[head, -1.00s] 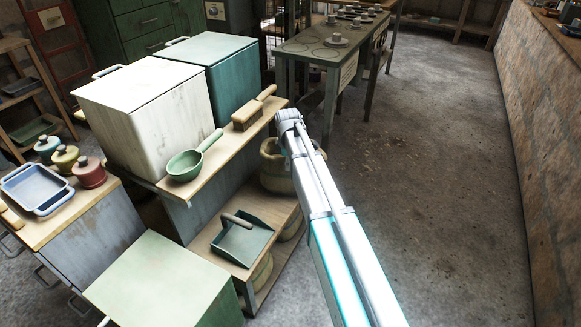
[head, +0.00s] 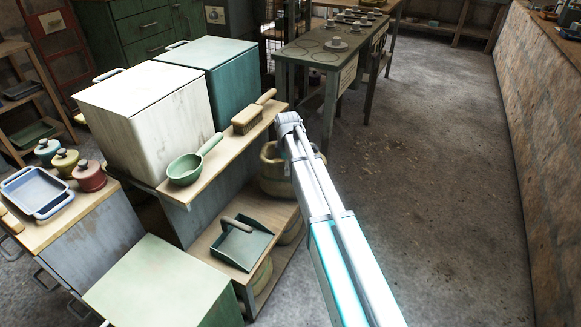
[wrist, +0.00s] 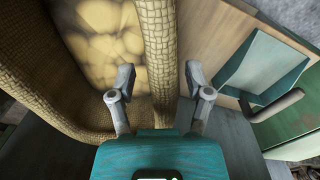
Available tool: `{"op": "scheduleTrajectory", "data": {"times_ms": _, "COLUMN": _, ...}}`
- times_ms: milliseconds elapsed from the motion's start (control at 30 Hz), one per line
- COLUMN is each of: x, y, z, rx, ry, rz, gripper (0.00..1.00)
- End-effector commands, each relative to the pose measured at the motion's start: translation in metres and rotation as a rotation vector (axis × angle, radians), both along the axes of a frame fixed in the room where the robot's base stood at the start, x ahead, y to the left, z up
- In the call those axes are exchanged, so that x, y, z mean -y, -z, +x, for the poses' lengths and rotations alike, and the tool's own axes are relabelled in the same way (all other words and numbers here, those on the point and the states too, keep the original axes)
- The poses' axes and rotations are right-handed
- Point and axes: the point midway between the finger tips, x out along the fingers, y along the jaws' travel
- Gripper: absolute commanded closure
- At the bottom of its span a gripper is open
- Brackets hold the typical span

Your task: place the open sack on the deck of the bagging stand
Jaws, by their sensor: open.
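The open sack (wrist: 95,45) is tan and woven, with a thick rolled rim and pale round lumps inside. The stand, which looks like the bagging stand, has an upper board (head: 226,150) and a lower deck (head: 207,243). A green dustpan (head: 240,246) lies on the lower deck; it also shows in the wrist view (wrist: 262,68).
A green scoop (head: 186,168) and a brush (head: 250,120) lie on the upper board. A white bin (head: 140,95) and a teal bin (head: 215,75) stand behind it. A pale green cabinet (head: 160,280) is in front. The floor (head: 440,180) to the right is clear.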

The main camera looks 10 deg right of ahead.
Motion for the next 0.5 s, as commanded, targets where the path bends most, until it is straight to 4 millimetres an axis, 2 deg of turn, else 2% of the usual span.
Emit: {"op": "scheduleTrajectory", "data": {"times_ms": 500, "x": -0.001, "y": -0.036, "z": -0.001, "rx": -0.001, "ry": 0.000, "rz": 0.000, "gripper": 0.35}}
